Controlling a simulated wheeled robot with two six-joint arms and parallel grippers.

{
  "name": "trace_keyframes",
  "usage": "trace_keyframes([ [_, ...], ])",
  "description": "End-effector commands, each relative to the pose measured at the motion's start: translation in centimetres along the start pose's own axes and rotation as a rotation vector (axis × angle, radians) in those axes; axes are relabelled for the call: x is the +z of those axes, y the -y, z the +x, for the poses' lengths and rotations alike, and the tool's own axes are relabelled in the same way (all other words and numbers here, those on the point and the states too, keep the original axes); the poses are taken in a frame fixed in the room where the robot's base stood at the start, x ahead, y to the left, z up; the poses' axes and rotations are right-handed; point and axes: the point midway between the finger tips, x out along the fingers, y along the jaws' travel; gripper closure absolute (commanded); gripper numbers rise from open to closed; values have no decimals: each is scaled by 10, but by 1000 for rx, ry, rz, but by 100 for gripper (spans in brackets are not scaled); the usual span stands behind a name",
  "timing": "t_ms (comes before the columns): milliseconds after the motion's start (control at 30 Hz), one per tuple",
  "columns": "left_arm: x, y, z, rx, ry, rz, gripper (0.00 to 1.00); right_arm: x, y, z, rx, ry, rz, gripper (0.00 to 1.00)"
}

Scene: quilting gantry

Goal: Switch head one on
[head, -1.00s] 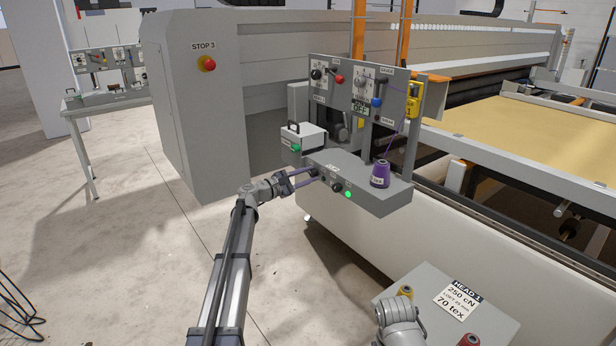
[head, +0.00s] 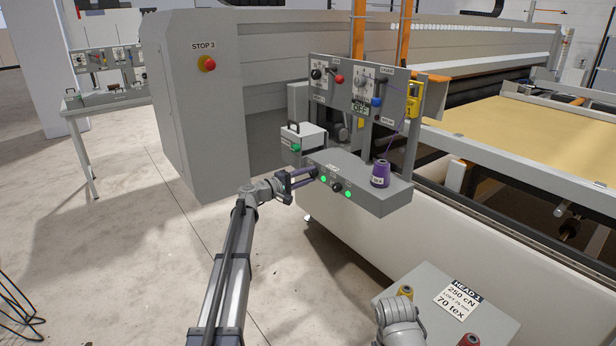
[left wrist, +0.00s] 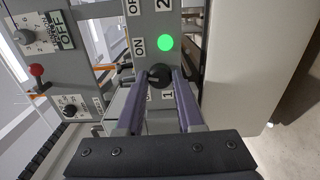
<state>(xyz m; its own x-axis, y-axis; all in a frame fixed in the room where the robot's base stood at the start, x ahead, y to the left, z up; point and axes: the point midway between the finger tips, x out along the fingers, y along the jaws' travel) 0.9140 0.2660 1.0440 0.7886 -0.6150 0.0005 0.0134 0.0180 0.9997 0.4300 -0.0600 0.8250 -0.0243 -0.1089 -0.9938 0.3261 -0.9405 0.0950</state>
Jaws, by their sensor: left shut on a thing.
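The sewing head unit (head: 375,197) is a grey box with a row of black knobs and green lamps on its front. My left gripper (head: 307,175), with purple fingers, is at the leftmost knob. In the left wrist view the gripper (left wrist: 160,88) is shut on this black knob (left wrist: 159,75), which sits beside the label 1 and near an ON label (left wrist: 139,46). The lamp next to it (head: 323,179) glows green, and it also shows in the left wrist view (left wrist: 166,42). A second knob (head: 337,187) and second lit green lamp (head: 348,194) are further right.
A purple thread cone (head: 380,174) stands on the unit. An upright panel (head: 345,100) with dials and levers rises behind. A HEAD 1 card (head: 462,300) lies on a grey stand at the lower right, near my right arm.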

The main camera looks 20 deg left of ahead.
Motion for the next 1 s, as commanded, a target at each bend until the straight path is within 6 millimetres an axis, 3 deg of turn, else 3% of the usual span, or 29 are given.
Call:
trace_keyframes([
  [433, 1, 1, 0, -2, 1, 250, 100, 0, 0, 0, 0, 0, 0, 14],
  [1000, 1, 1, 0, -3, 2, 303, 100, 0, 0, 0, 0, 0, 0, 14],
])
